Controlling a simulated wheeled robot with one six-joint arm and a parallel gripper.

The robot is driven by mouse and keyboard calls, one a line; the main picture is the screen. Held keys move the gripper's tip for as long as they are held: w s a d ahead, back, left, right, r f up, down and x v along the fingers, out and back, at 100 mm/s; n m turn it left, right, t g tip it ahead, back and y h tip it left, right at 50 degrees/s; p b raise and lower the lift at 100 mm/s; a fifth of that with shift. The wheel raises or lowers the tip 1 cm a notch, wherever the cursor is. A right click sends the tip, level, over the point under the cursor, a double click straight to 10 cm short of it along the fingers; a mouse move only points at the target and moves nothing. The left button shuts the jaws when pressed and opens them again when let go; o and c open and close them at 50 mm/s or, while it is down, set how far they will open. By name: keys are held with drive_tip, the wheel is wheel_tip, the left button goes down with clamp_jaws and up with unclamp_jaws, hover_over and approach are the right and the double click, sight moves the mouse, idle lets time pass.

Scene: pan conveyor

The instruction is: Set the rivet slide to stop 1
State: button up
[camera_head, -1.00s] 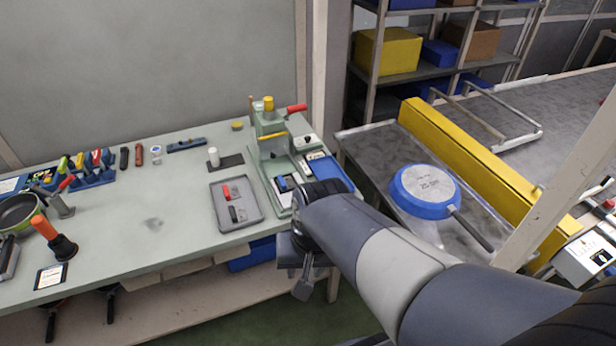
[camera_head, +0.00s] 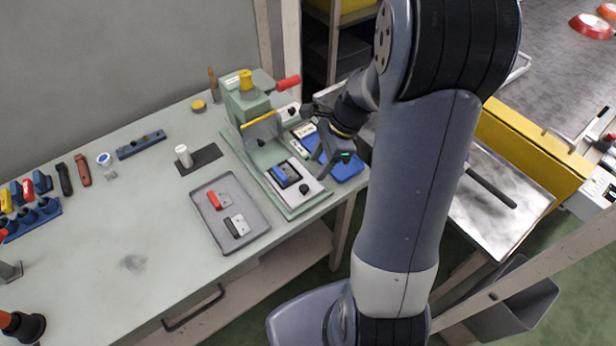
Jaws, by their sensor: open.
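The green rivet press (camera_head: 250,105) stands at the right end of the workbench, with a yellow cap, a yellow bar and a red-handled lever. On its base lies a pale slide plate (camera_head: 312,187) carrying a dark-and-blue block (camera_head: 285,174) and a small black knob (camera_head: 304,188). I take this for the rivet slide; stop marks are too small to read. My gripper (camera_head: 330,160) is open and empty, above the blue tray to the right of the press, close to the slide plate but apparently apart from it. My wrist hides part of that tray.
The blue tray (camera_head: 349,171) sits beside the press. A grey tray (camera_head: 206,233) with red-handled and black-handled parts lies to its left. A white cylinder (camera_head: 183,156) stands on a dark mat. The yellow conveyor rail (camera_head: 520,150) is at right. The bench's middle is clear.

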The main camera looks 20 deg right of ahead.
sight(304, 187)
drive_tip(key=x, duration=0.8)
drive_tip(key=shift+a+f, duration=0.1)
drive_tip(key=shift+f, duration=0.05)
clamp_jaws()
idle(0.3)
